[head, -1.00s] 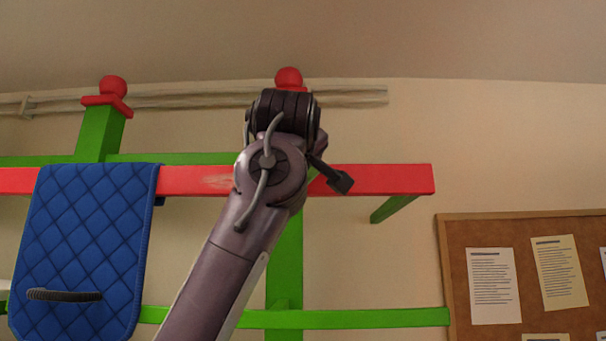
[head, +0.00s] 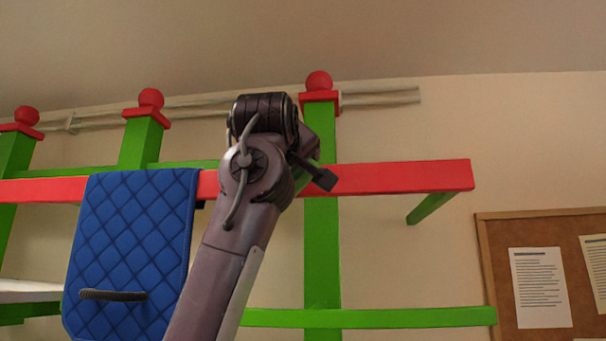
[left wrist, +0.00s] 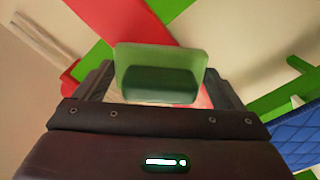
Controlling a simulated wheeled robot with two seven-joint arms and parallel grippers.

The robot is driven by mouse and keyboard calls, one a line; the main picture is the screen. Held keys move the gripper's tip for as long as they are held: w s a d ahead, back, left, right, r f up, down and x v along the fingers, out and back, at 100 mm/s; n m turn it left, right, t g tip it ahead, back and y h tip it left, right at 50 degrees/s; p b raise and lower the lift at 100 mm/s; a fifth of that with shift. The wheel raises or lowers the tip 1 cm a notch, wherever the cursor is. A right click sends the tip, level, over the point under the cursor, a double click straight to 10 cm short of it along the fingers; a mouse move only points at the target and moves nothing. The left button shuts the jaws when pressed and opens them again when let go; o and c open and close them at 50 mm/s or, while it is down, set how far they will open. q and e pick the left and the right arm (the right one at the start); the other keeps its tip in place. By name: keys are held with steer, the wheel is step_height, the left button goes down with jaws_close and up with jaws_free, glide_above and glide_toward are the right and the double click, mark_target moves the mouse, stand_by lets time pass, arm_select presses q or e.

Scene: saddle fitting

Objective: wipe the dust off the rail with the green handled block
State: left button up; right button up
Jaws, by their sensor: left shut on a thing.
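The red rail (head: 400,177) runs across the head view, and it also shows in the left wrist view (left wrist: 135,22). My left arm crosses in front of it. My left gripper (left wrist: 160,86) is shut on the green handled block (left wrist: 160,58), which sits between its fingers, over the red rail in the wrist view. I cannot tell whether the block touches the rail. No dust shows clearly on the visible rail; part is covered by my arm. My right gripper is not in view.
A blue quilted pad (head: 130,250) hangs over the rail left of my arm. Green posts (head: 321,250) with red knobs and a lower green bar (head: 400,318) form the rack. A cork board (head: 500,280) is at the right. The rail's right end is clear.

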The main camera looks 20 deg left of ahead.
arm_select(q)
steer(key=s+a, duration=0.2)
steer(key=a, duration=0.9)
steer(key=shift+s+b, duration=0.3)
steer(key=shift+b, duration=0.05)
stand_by(0.5)
steer(key=shift+d, duration=0.1)
steer(key=b+v, duration=0.2)
steer(key=v, duration=0.3)
steer(key=shift+s+d, duration=0.2)
steer(key=shift+s, duration=0.15)
